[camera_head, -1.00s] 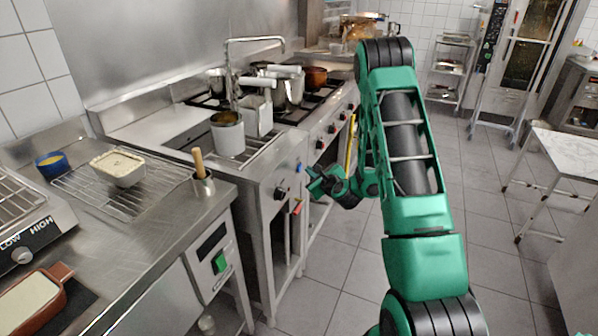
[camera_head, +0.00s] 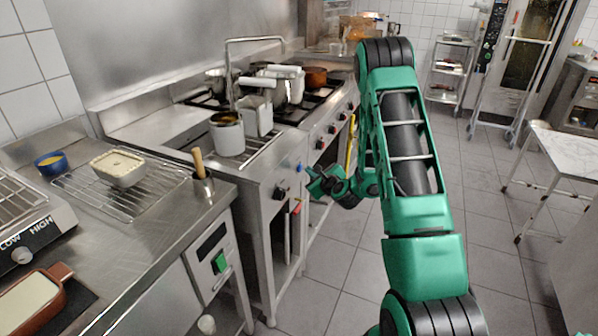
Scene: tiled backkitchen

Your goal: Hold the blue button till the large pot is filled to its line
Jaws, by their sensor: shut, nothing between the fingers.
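The blue button (camera_head: 299,167) is a small blue spot on the steel front of the counter beside the stove. My gripper (camera_head: 311,183) is shut and empty just right of and below it; I cannot tell whether it touches the button. A tall pale pot (camera_head: 229,140) with a brownish inside stands on the drain grid (camera_head: 262,146). A large steel pot (camera_head: 294,89) stands behind it on the stove, partly hidden by other ware. I cannot tell which is the task's large pot. No fill line or water level is readable. A tap (camera_head: 256,40) arches above them.
A white-topped table (camera_head: 570,150) stands right. Tiled floor (camera_head: 345,255) between is clear.

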